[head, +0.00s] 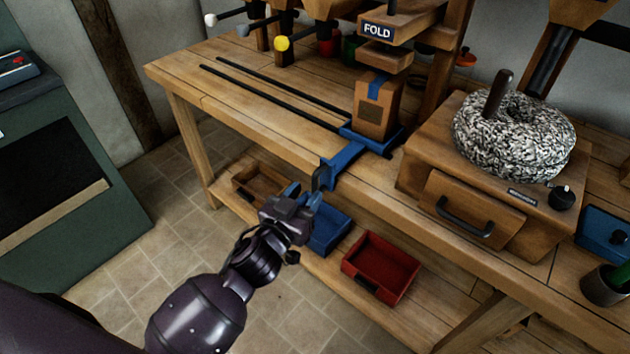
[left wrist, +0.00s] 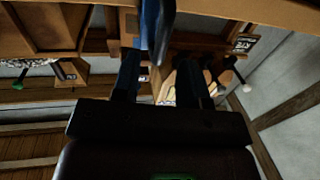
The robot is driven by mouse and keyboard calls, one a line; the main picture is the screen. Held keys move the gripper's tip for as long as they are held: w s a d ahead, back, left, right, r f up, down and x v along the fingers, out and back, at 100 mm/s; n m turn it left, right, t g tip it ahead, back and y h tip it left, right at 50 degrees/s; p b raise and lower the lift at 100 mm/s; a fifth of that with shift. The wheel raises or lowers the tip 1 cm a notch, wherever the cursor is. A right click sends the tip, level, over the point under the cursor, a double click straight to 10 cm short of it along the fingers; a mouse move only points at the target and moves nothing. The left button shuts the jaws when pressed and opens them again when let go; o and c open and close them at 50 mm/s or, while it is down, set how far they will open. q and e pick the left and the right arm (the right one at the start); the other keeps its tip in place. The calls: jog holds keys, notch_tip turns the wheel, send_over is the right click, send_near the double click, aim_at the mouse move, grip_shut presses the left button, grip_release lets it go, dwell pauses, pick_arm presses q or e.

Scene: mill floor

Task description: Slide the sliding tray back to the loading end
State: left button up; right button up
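The blue sliding tray (head: 345,158) is at the right end of two dark rails (head: 272,92) on the wooden bench, under the FOLD station (head: 378,29). A brown bag with a blue strip (head: 376,104) stands on it. The tray's arm reaches over the bench's front edge to a dark, downturned grip (head: 318,178). My left gripper (head: 303,193) is just below and beside this grip, with fingers apart. In the left wrist view, the tray's blue arm (left wrist: 153,25) and dark grip reach between the fingertips (left wrist: 158,62); contact is unclear. My right gripper is out of view.
Below the bench, a shelf holds a brown bin (head: 258,180), a blue bin (head: 328,232) and a red bin (head: 380,265). A wooden box with a drawer (head: 470,213) and a speckled ring (head: 515,135) stands right of the tray. The rails to the left look clear.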

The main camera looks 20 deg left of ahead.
aim_at(313, 185)
pick_arm(q)
jog(key=shift+w+d, duration=0.2)
jog(key=shift+w, duration=0.95)
jog(key=shift+w+d, duration=0.15)
jog(key=shift+w, duration=1)
grip_shut()
